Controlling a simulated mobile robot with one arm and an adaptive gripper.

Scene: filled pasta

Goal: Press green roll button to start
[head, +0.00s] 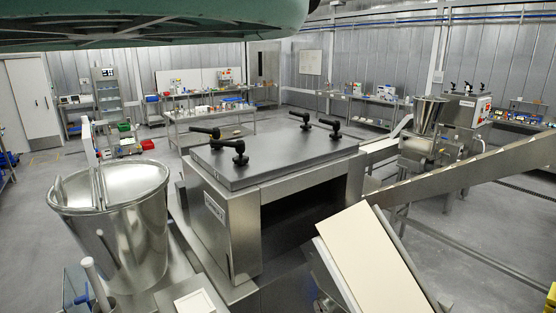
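A large steel machine (225,215) stands in the middle of the head view, with a flat lid (275,155) on top. Several black clamp handles (238,150) sit on the lid. A dark opening shows in its front right side, and a pale sheet or board (375,262) slopes down from there. I cannot make out a green roll button on it. A second machine with a hopper (430,112) and a control box (467,108) with small red marks stands at the right; its buttons are too small to tell. My gripper is not in view.
A sloping steel chute (480,175) crosses the right side. Steel tables (210,115) with small items line the back. Grey floor (30,255) is clear at the left.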

